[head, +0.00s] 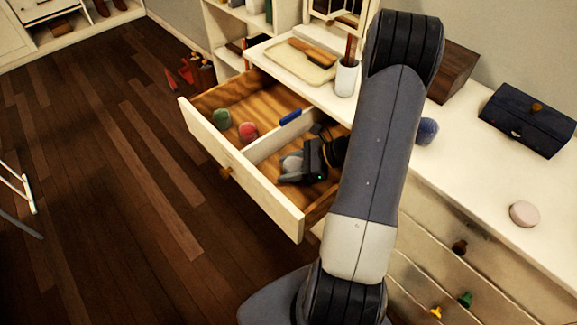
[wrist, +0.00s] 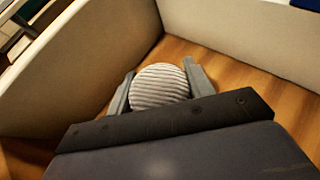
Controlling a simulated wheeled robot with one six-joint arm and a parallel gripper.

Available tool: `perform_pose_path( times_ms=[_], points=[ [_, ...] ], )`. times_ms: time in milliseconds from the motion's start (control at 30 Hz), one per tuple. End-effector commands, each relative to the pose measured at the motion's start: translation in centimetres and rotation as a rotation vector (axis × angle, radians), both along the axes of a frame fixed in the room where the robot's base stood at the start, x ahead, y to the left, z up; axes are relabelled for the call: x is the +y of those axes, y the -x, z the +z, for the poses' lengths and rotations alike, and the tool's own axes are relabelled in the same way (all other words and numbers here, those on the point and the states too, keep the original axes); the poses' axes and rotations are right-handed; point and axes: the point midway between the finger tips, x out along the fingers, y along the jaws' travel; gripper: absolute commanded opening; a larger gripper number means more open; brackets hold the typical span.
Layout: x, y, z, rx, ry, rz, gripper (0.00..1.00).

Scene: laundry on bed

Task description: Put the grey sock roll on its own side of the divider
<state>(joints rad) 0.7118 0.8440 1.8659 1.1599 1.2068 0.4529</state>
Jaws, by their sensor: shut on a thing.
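The grey sock roll (wrist: 160,87) is pale with dark stripes and sits between the two fingers of my gripper (wrist: 158,88), which is shut on it. In the head view my gripper (head: 291,170) is down inside the open drawer (head: 240,172), in the compartment on the right of the white divider (head: 273,138). The grey sock roll (head: 291,163) shows there only in part, close to the wooden bottom. I cannot tell whether it touches the bottom. In the wrist view the divider (wrist: 245,35) rises beyond the roll, with bare wood between.
A green roll (head: 222,119) and a red roll (head: 249,132) lie left of the divider. A blue piece (head: 290,117) is at the divider's top. On the dresser are a blue ball (head: 427,130), a dark blue box (head: 528,120), a pink disc (head: 523,213) and a cup (head: 346,78).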

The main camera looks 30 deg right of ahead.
Motion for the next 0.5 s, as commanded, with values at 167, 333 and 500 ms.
perform_pose_path(
  times_ms=[167,333,500],
  points=[
    [-0.01,-0.02,-0.11,0.000,0.000,0.000,0.53],
    [0.00,-0.01,-0.10,0.000,0.000,0.000,0.67],
    [-0.01,-0.01,-0.09,0.000,0.000,0.000,0.71]
  ],
)
